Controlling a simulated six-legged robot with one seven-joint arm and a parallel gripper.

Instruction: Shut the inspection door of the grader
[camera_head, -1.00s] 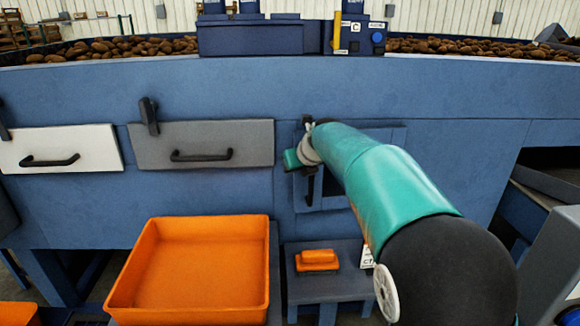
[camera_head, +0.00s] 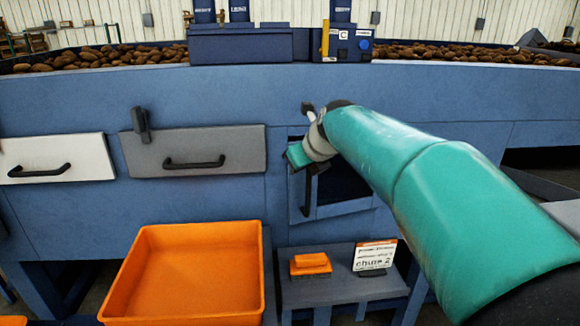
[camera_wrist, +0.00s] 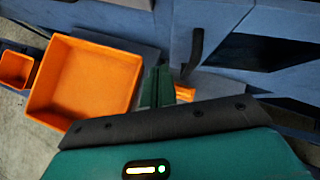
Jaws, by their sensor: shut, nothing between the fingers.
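The inspection door (camera_head: 300,203) is a blue panel with a black upright handle (camera_head: 308,192) on the front of the blue grader. It appears to stand open at the left of a dark opening (camera_head: 345,182). The wrist view shows the handle (camera_wrist: 194,54) and the dark opening (camera_wrist: 262,52) to its right. My gripper (camera_head: 293,157) is shut and empty, in front of the door's upper left. In the wrist view its green fingers (camera_wrist: 158,87) lie left of the handle. My arm hides part of the opening; contact with the door cannot be told.
A grey panel (camera_head: 230,144) and a white panel (camera_head: 85,150) with black handles are at the left. An orange tray (camera_head: 190,292) stands below. An orange brush-like block (camera_head: 310,264) and a sign (camera_head: 375,256) are on a low blue stand (camera_head: 340,287).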

